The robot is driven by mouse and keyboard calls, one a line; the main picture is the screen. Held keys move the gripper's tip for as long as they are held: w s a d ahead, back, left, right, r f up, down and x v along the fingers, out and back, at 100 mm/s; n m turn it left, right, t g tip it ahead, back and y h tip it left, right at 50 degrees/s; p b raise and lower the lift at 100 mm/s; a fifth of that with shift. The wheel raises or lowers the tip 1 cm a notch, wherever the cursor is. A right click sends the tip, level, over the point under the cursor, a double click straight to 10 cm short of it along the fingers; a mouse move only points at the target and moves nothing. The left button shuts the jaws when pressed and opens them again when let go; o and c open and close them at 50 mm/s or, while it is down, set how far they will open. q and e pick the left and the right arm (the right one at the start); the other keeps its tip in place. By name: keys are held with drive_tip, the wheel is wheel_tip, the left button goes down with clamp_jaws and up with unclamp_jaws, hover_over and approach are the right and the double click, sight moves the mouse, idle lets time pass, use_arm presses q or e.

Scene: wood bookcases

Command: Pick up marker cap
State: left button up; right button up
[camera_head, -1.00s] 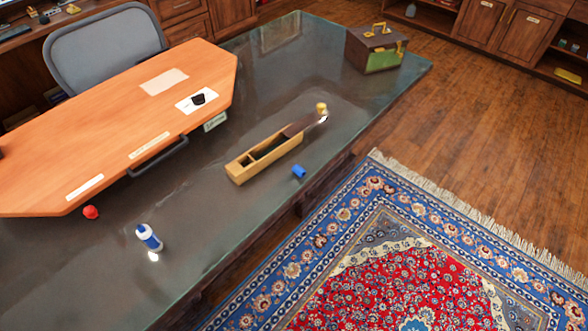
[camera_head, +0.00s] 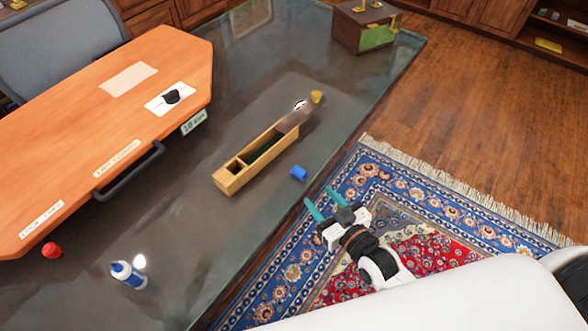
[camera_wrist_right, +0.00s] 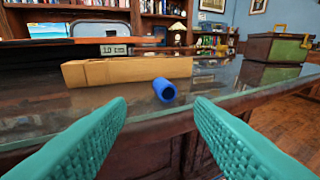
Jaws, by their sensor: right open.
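A small blue cap (camera_head: 299,173) lies on its side on the dark glossy desk top (camera_head: 200,215), near the desk's front edge. In the right wrist view the blue cap (camera_wrist_right: 164,90) shows between and beyond the fingertips, with its open end facing me. My right gripper (camera_head: 323,200) is open and empty, its teal fingers pointing toward the cap but apart from it. It is just off the desk's front edge, above the rug. The wrist view shows both fingers (camera_wrist_right: 161,108) wide apart. My left gripper is not in view.
A long wooden box (camera_head: 232,181) lies just behind the cap. A yellow piece (camera_head: 316,97) is at its far end. An orange board (camera_head: 85,120) and a case (camera_head: 352,32) are farther back.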

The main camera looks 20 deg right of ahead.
sight(302, 178)
drive_tip(key=x, duration=0.4)
drive_tip(key=shift+p+x, duration=0.35)
drive_tip(key=shift+x, duration=2.5)
drive_tip(key=shift+s+f, duration=0.1)
drive_tip(key=shift+c, duration=0.2)
drive_tip(key=c, duration=1)
wheel_tip(302, 178, up, 10)
drive_tip(key=shift+r+p, duration=0.1)
drive_tip(key=shift+p, duration=0.35)
